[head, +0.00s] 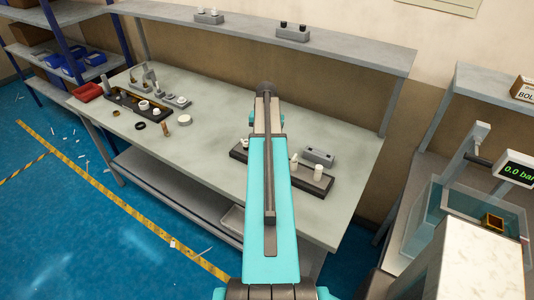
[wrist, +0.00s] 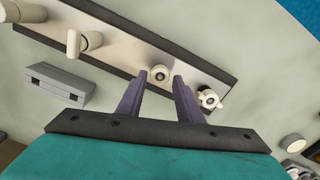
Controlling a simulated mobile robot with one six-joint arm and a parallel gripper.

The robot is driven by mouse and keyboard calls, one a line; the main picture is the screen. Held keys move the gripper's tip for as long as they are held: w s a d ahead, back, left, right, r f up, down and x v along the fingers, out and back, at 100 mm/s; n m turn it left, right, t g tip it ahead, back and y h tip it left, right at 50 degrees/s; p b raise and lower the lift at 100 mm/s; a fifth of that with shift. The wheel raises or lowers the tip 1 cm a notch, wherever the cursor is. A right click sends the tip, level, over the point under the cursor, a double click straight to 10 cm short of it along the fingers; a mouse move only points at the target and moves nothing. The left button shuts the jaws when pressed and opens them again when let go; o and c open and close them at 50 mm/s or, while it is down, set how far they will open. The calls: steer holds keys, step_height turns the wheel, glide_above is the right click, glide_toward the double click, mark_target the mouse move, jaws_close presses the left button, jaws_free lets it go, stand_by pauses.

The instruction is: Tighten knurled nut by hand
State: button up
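In the wrist view my gripper (wrist: 160,76) has two purple fingers, set apart with a gap between them. A white winged or lobed part (wrist: 209,99) is just right of the right finger. I cannot tell which part is the knurled nut. In the head view my arm hides the gripper and the middle of the fixture plate (head: 323,190).
White upright fittings (wrist: 88,42) stand on the plate's left part. A grey block with slots (wrist: 58,83) lies beside it, also in the head view (head: 318,156). A dark tray with parts (head: 122,98) and a red bin (head: 88,92) are at the bench's left. The bench middle is mostly clear.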

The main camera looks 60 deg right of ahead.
steer(key=shift+f+b, duration=0.4)
steer(key=shift+f, duration=0.55)
steer(key=c, duration=0.7)
steer(key=shift+c, duration=0.2)
steer(key=m, duration=0.4)
steer(key=shift+m, duration=0.6)
